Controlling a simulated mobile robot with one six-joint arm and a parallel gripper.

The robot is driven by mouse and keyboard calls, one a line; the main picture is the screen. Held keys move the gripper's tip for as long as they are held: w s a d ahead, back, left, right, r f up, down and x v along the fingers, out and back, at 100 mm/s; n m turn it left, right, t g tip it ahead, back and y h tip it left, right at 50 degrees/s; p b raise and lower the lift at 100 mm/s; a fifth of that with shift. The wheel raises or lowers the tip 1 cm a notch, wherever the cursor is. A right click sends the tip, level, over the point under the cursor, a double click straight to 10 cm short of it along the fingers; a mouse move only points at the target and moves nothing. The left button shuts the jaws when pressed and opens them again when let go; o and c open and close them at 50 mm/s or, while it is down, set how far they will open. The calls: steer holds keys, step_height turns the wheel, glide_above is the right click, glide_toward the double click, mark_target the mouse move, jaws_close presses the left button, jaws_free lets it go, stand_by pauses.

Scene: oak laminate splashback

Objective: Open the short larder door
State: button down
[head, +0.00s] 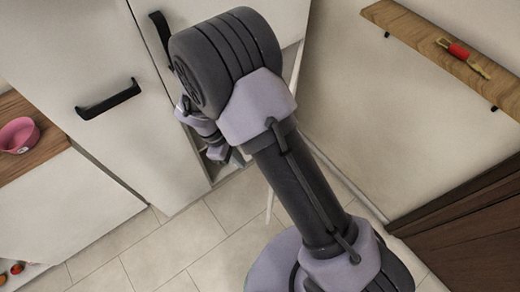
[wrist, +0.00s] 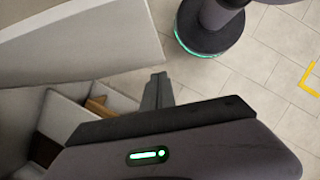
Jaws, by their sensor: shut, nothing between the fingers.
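The larder is a tall white cabinet front; a dark vertical handle (head: 162,38) shows on it beside my arm. Low behind my arm a gap (head: 203,158) shows into the cabinet, and a thin pale door edge (head: 296,68) stands out to the right of the arm, so a door appears to stand open. My arm hides most of it. My gripper (head: 220,154) is shut and empty in front of the gap. In the wrist view the shut fingers (wrist: 158,82) point past a pale panel (wrist: 80,45), with the cabinet interior (wrist: 62,115) below it.
Another dark handle (head: 108,99) is on the front to the left. A pink bowl (head: 18,134) sits on a wooden counter at far left. A wooden shelf (head: 420,38) with a red-handled brush (head: 458,50) is on the right wall. Dark wooden furniture (head: 470,230) stands lower right. Tiled floor lies clear.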

steer(key=s+d+f+b, duration=0.2)
steer(key=d+f+b, duration=0.3)
steer(key=d+f, duration=0.2)
step_height(320, 180, down, 2)
steer(key=shift+d+f, duration=0.15)
steer(key=shift+f, duration=0.05)
steer(key=shift+s, duration=0.1)
